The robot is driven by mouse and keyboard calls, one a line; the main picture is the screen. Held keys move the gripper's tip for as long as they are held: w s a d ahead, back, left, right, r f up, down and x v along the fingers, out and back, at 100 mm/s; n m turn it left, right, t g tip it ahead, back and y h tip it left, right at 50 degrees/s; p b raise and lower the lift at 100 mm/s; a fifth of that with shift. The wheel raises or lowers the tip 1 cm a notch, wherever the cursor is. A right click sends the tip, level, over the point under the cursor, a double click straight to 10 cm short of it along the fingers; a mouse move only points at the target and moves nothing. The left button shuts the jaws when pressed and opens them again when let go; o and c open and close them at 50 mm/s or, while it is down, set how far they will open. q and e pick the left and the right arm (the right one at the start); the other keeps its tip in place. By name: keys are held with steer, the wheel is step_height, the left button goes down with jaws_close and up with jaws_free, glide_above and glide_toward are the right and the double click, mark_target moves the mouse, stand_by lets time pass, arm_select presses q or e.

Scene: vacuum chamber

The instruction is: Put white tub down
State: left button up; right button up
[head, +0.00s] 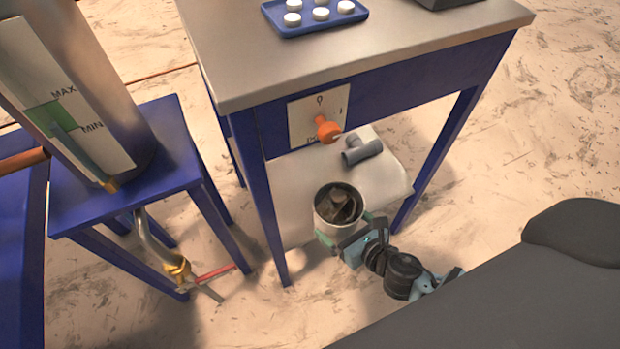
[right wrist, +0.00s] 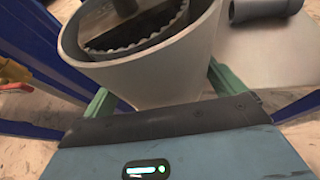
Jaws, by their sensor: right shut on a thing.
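The white tub (head: 324,213) is a round open container with dark, jagged-edged contents inside. My right gripper (head: 340,230) is shut on it, with its green fingers on either side of the tub's lower wall. The tub is upright or nearly so, at the front of the low pale shelf under the blue table. I cannot tell whether its base touches the shelf. In the right wrist view the tub (right wrist: 140,75) fills the upper middle between the green fingers (right wrist: 160,92). My left gripper is not in view.
A grey pipe fitting (head: 361,150) lies on the low shelf (head: 385,185) behind the tub. An orange knob (head: 326,129) juts from the table front above. Blue legs (head: 268,225) flank the shelf. A blue stand (head: 165,155) with a large gauge-marked cylinder is at left.

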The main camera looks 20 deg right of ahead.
arm_select(q)
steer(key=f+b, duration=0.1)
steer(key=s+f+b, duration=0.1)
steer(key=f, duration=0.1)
steer(key=shift+b, duration=0.3)
arm_select(e)
glide_above(305, 202)
steer(key=shift+s+f, duration=0.1)
steer(key=shift+f, duration=0.55)
step_height(305, 202, down, 3)
steer(key=shift+f+b, duration=0.15)
steer(key=shift+b, duration=1)
steer(key=shift+f, duration=0.2)
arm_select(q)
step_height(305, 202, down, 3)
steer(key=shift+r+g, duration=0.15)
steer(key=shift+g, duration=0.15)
arm_select(e)
steer(key=shift+d+r, duration=0.1)
steer(key=shift+r, duration=0.05)
